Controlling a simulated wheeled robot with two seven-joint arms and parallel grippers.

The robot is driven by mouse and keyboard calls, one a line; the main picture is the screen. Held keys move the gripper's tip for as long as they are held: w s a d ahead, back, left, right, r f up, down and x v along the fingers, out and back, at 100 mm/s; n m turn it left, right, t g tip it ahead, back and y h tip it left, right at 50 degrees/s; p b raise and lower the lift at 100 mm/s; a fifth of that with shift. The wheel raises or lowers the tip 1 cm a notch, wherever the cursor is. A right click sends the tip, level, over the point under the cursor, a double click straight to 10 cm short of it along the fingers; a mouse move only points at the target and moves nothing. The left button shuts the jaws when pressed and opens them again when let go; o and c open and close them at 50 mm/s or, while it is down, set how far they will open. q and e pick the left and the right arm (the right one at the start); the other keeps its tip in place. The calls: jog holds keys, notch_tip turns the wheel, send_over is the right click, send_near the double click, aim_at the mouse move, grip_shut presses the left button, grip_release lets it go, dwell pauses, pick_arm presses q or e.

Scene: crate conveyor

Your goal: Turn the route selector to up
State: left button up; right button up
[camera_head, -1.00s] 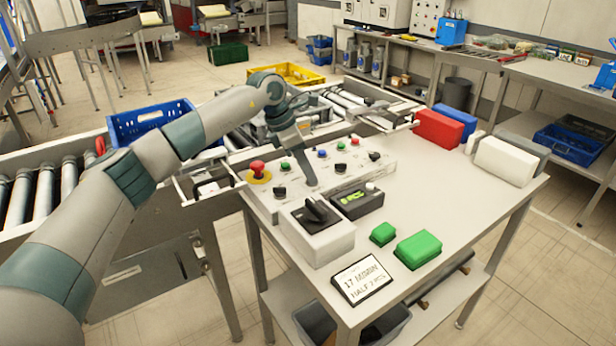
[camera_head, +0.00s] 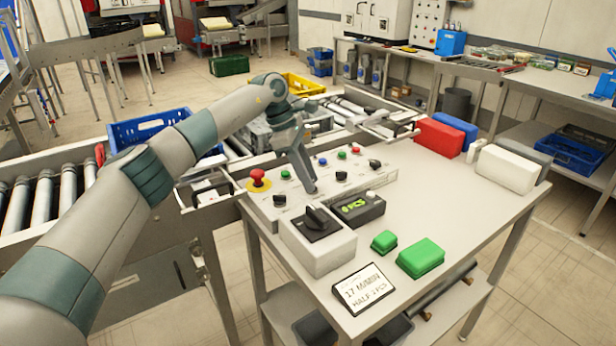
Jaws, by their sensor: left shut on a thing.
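The light grey control panel (camera_head: 262,208) carries a red mushroom button (camera_head: 258,177) on a yellow base, a row of coloured buttons and several small black knobs, such as one at the left (camera_head: 280,200) and one at the right (camera_head: 374,164). My left gripper (camera_head: 311,189) points down onto the panel's front row, between the left knob and a middle knob (camera_head: 341,176). It is shut on a selector knob there, which its fingers hide, so I cannot read the knob's direction or its label. My right gripper is not in view.
In front of the panel stand a white box with a large black rotary switch (camera_head: 316,222) and a black counter (camera_head: 358,207). Green blocks (camera_head: 420,257) and a sign (camera_head: 363,288) lie nearby. The table's middle right is clear. A roller conveyor with a blue crate (camera_head: 118,134) runs behind.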

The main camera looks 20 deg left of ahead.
pick_arm(q)
jog(key=shift+r, duration=0.1)
jog(key=o, duration=1.1)
jog(key=shift+c, duration=0.2)
jog(key=shift+a+r, duration=0.25)
jog(key=shift+r, duration=0.2)
jog(key=b+v, duration=0.2)
jog(key=v, duration=1.4)
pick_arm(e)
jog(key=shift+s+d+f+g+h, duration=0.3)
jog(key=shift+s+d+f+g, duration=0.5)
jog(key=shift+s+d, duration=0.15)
pick_arm(q)
jog(key=shift+a+r, duration=0.1)
jog(key=shift+r, duration=0.05)
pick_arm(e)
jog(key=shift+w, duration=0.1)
